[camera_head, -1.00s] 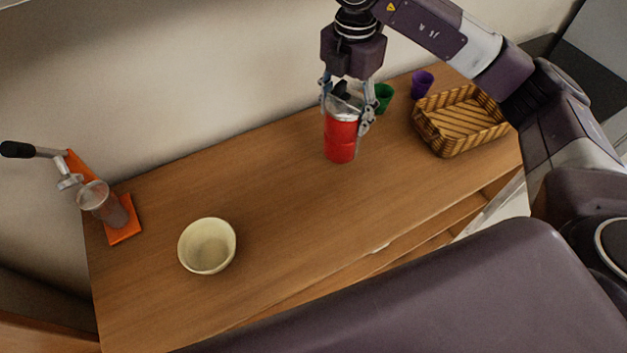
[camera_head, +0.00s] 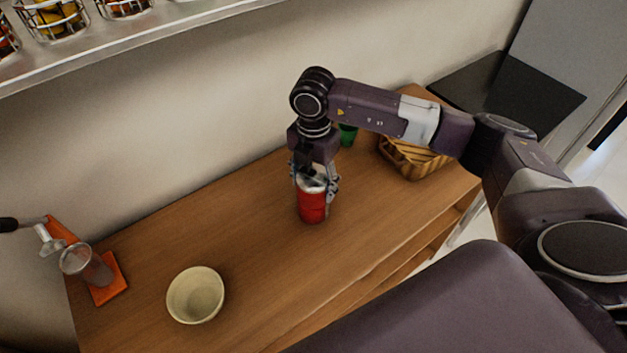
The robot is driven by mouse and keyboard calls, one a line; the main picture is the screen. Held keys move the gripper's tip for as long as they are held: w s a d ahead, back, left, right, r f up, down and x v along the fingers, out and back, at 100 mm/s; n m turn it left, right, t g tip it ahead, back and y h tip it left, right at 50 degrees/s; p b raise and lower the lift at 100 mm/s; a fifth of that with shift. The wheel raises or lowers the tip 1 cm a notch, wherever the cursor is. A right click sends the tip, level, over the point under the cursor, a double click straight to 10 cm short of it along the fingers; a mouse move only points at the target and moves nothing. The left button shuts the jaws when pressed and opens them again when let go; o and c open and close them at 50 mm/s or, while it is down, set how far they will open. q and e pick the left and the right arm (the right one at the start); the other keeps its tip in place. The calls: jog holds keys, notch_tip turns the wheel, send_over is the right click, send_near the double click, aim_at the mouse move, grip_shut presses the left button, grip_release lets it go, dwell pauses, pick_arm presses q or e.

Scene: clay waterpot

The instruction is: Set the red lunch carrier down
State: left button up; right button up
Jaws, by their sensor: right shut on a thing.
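The red lunch carrier (camera_head: 312,209) is a red cylinder with a silver top, upright at the middle of the wooden counter (camera_head: 250,235). My right gripper (camera_head: 315,187) comes down from above and is shut on its upper part, with a finger on each side. The carrier's base looks at or very near the counter top; I cannot tell whether it touches. The gripper hides part of the carrier's top. My left gripper is not in view.
A cream bowl (camera_head: 195,296) stands at the front left. A juicer with an orange base (camera_head: 111,284) is at the far left. A green cup (camera_head: 348,135) and a wicker basket (camera_head: 412,158) are behind and right. The counter around the carrier is clear.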

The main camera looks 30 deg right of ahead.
jog(key=o, duration=1.3)
jog(key=shift+f, duration=0.1)
jog(key=o, duration=0.4)
jog(key=shift+r, duration=0.3)
notch_tip(320, 180, up, 11)
jog(key=b, duration=0.4)
jog(key=shift+r, duration=0.4)
jog(key=shift+s+f, duration=0.1)
